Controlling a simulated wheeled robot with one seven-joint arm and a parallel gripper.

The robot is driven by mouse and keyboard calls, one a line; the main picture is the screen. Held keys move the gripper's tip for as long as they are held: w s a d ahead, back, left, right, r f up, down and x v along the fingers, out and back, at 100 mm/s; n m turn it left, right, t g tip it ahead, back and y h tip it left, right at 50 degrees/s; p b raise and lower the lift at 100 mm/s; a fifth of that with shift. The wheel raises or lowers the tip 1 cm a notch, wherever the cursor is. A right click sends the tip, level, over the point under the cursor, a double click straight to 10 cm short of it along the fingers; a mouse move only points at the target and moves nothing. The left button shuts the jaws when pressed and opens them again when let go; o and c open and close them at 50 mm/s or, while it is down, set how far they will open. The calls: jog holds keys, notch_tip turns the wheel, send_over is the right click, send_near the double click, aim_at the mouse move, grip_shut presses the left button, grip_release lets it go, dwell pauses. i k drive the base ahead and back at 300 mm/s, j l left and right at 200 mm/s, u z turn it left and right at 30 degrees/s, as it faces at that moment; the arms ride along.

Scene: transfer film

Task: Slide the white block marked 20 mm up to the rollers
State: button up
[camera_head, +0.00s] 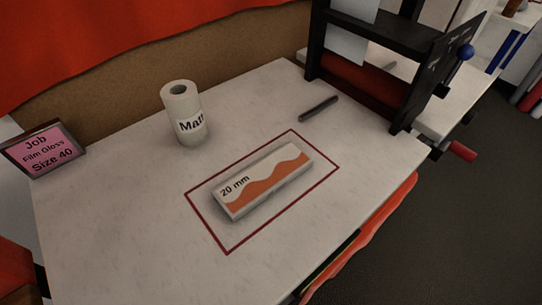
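The white block marked 20 mm (262,180) lies flat on the pale table (110,235), inside a thin red outlined rectangle (203,218). Its top carries a wavy orange band and the label "20 mm". The rollers belong to the dark press frame (400,75) at the upper right; a dark red roller (358,82) shows low between its uprights. My gripper is not in view.
A white roll labelled "Matt" (183,115) stands behind the block. A dark rod (318,109) lies between block and press. A pink sign (46,152) reads "Job Film Gloss Size 40". A red handle (462,150) sticks out right of the press. The table's left front is clear.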

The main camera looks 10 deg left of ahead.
aim_at(243, 192)
jog(key=k+j, duration=0.15)
jog(key=k, duration=0.25)
jog(key=u, duration=1.65)
jog(key=l+z, duration=0.2)
jog(key=l, duration=0.3)
jog(key=j+u, duration=0.2)
jog(key=j, duration=0.35)
